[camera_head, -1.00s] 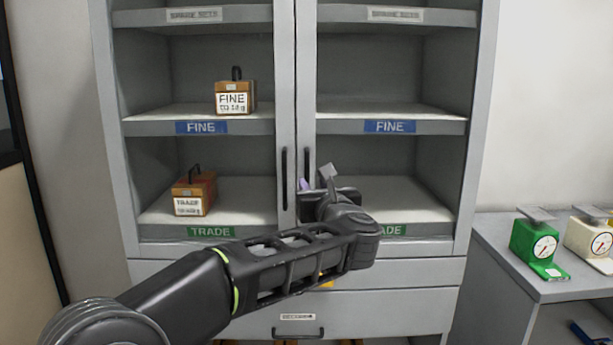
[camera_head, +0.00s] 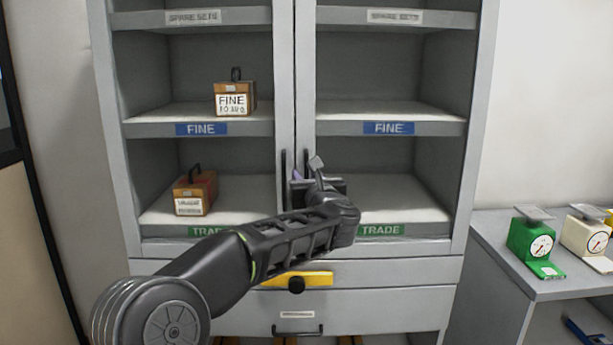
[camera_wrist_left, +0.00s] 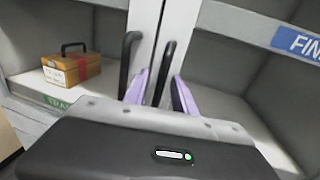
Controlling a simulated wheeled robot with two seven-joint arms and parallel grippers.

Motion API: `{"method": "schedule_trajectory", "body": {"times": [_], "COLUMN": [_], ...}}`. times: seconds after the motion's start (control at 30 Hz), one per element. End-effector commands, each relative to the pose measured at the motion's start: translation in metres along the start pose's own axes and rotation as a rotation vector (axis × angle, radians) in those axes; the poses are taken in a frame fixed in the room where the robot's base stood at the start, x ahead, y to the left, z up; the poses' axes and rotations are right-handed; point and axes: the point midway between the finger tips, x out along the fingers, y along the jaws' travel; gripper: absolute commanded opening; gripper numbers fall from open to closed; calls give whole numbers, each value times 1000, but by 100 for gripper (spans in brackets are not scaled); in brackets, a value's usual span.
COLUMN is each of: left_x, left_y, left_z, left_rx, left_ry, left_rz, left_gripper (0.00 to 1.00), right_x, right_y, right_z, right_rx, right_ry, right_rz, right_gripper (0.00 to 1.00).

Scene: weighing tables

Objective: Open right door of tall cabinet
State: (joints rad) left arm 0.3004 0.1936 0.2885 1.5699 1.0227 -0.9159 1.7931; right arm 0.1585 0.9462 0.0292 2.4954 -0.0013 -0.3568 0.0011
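The tall grey cabinet (camera_head: 284,60) stands ahead with both doors shut. The right door's black handle (camera_head: 307,160) is a vertical bar beside the left door's handle (camera_head: 284,165). In the left wrist view the right handle (camera_wrist_left: 162,72) passes between the two purple fingers of my left gripper (camera_wrist_left: 160,92). The fingers are apart, with some space beside the bar. The left handle (camera_wrist_left: 127,62) is outside the left finger. In the head view my left gripper (camera_head: 306,176) is at the lower part of the right handle and partly hides it. My right gripper is not in view.
A wooden FINE box (camera_head: 235,99) and a TRADE box (camera_head: 194,192) stand on the left shelves. A side table (camera_head: 500,262) at right holds a green scale (camera_head: 531,240) and a cream scale (camera_head: 585,238).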

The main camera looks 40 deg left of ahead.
Motion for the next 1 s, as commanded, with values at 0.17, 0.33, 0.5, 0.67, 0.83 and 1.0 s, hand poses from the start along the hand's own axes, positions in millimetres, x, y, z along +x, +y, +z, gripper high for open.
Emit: {"method": "schedule_trajectory", "body": {"times": [0.17, 0.33, 0.5, 0.67, 0.83, 1.0], "left_x": [0, 0, 0, 0, 0, 0], "left_y": [0, 0, 0, 0, 0, 0], "left_z": [0, 0, 0, 0, 0, 0], "left_rx": [0, 0, 0, 0, 0, 0], "left_ry": [0, 0, 0, 0, 0, 0], "left_rz": [0, 0, 0, 0, 0, 0], "left_gripper": [22, 8, 0, 0, 0, 0], "right_x": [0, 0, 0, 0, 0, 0], "right_y": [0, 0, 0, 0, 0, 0], "right_z": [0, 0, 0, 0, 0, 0], "right_rx": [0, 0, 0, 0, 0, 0], "right_ry": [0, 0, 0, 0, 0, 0], "right_rz": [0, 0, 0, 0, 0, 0], "right_gripper": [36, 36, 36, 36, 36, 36]}}
